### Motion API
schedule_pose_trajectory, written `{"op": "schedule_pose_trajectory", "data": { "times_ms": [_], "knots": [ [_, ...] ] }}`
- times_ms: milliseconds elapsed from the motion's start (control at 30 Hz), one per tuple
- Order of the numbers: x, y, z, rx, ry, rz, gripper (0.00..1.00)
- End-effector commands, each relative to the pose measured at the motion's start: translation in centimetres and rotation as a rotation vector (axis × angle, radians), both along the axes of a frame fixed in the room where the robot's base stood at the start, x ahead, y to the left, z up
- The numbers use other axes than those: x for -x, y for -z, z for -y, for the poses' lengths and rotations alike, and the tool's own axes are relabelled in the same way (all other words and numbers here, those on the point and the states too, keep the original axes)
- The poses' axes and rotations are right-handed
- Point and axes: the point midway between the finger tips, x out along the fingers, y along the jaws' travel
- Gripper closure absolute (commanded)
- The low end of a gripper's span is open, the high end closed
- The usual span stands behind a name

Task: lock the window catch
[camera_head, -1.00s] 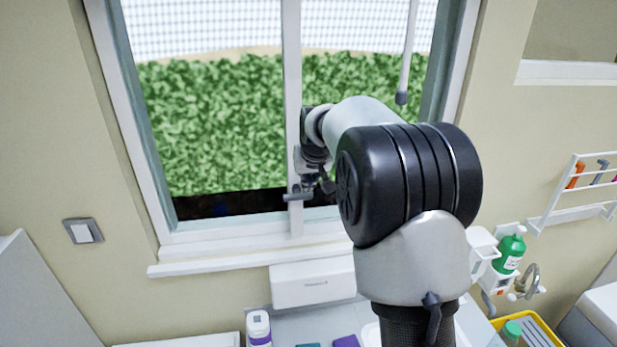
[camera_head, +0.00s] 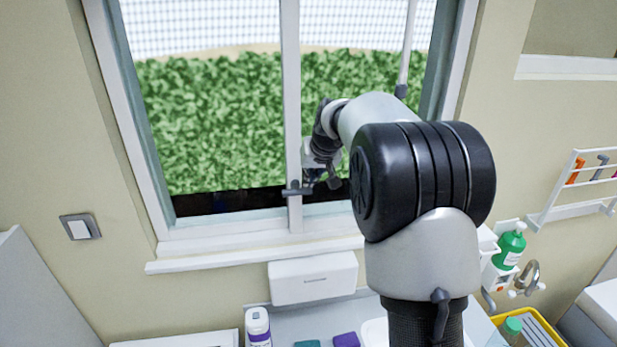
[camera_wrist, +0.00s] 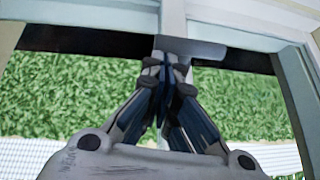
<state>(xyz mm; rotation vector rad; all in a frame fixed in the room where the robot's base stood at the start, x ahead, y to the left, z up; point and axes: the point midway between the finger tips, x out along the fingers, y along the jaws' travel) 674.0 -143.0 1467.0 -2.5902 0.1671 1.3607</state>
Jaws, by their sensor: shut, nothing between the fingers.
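The window catch (camera_head: 295,191) is a small grey handle low on the white upright bar (camera_head: 291,100) between the panes. Its lever lies about level, pointing left in the head view. In the wrist view the catch (camera_wrist: 200,48) shows just beyond my fingertips, with its lever pointing right. My gripper (camera_wrist: 170,75) is shut and empty, its fingertips close together in front of the catch base. I cannot tell whether they touch it. In the head view my gripper (camera_head: 316,181) is just right of the catch, partly hidden by my own wrist and arm.
A white sill (camera_head: 210,258) runs under the window. Below are a white dispenser box (camera_head: 313,279) and a counter with a white bottle (camera_head: 257,328). A green bottle (camera_head: 509,248) and a wire rack (camera_head: 575,190) are right of my arm. A hanging rod (camera_head: 408,45) is behind it.

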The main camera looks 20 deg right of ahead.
Motion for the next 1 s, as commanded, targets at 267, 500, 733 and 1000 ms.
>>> {"op": "schedule_pose_trajectory", "data": {
  "times_ms": [267,500,733,1000],
  "knots": [
    [0.1,0.4,0.4,-0.063,0.002,0.011,1.0],
    [0.2,1.1,1.0,-0.17,0.004,0.034,1.0],
    [0.3,2.2,1.6,-0.343,0.003,0.069,1.0],
    [0.4,3.3,2.2,-0.556,0.003,0.112,1.0]
  ]
}}
